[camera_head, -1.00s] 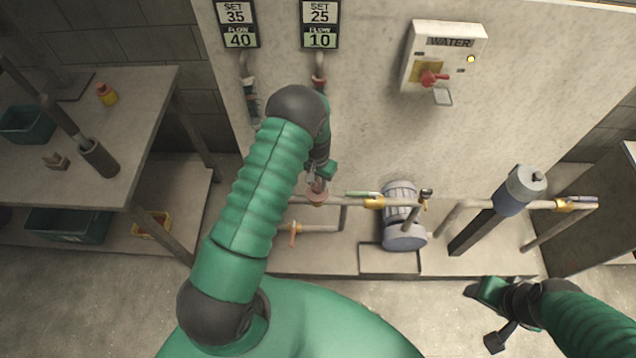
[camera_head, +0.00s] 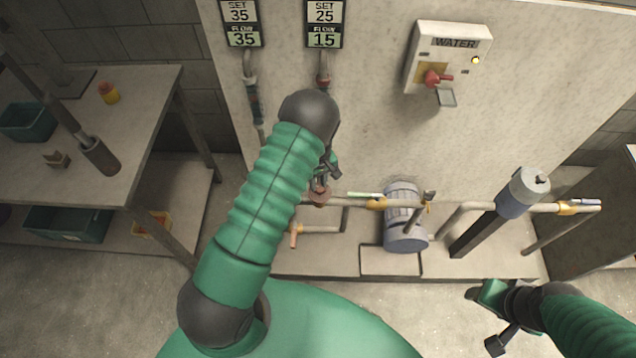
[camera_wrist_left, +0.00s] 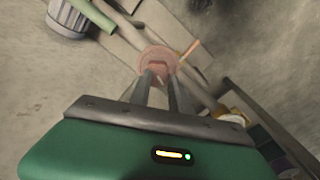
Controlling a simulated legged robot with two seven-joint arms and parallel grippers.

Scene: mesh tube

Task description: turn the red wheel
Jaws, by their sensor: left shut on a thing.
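The red wheel (camera_wrist_left: 158,62) is a small reddish round handwheel on the pipework. In the left wrist view the two fingers of my left gripper (camera_wrist_left: 158,80) are closed on it. In the head view the wheel (camera_head: 319,194) sits just below my left gripper (camera_head: 322,182), partly hidden by it. The left display reads SET 35, FLOW 35 (camera_head: 241,24). The right display reads SET 25, FLOW 15 (camera_head: 324,24). My right gripper (camera_head: 484,318) is at the lower right, away from the pipes; its jaw opening is not clear.
A grey pump (camera_head: 404,222) stands right of the wheel. A WATER switch box (camera_head: 447,58) with a red handle is on the wall panel. A blue-grey cylinder (camera_head: 521,192) is on the right pipe. A workbench (camera_head: 140,100) with bins stands at left.

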